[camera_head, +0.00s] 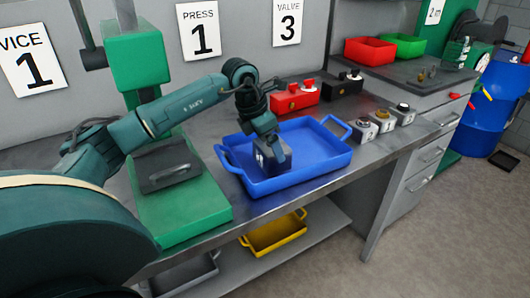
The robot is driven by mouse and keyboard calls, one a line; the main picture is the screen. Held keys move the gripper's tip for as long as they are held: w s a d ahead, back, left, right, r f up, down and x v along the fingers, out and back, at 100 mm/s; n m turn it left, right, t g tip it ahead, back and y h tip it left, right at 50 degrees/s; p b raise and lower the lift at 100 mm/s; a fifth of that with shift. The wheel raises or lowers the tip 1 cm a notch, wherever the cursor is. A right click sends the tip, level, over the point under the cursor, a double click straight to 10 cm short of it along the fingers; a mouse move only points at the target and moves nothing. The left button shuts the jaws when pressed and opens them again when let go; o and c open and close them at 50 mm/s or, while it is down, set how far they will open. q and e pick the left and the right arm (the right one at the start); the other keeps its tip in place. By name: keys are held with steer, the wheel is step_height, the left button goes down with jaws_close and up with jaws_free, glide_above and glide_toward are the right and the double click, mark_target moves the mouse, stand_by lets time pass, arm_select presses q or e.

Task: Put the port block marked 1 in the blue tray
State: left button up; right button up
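The blue tray (317,152) stands on the grey workbench, with a raised handle at each end. My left arm comes in from the left, and my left gripper (272,158) points down over the left part of the tray. Its fingertips look low, at or near the tray floor. A grey, boxy shape shows at the gripper's end; I cannot tell whether it is a held block or the fingers themselves. Several small grey blocks (364,131) with differently coloured tops stand in a row right of the tray. My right gripper is out of view.
A green press (180,205) stands left of the tray. A red unit (295,97) and a black unit (346,84) stand behind the tray. A yellow tray (275,232) lies on the lower shelf. Red (370,50) and green (408,44) bins stand at the back right.

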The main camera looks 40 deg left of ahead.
arm_select(q)
steer(key=shift+f, duration=0.7)
steer(key=shift+a+f, duration=0.1)
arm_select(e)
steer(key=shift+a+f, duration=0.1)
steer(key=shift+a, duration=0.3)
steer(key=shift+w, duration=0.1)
arm_select(q)
steer(key=o, duration=1)
steer(key=shift+f+b, duration=0.2)
steer(key=shift+b, duration=0.1)
steer(key=o, duration=0.4)
steer(key=shift+r, duration=0.1)
steer(key=shift+o, duration=0.2)
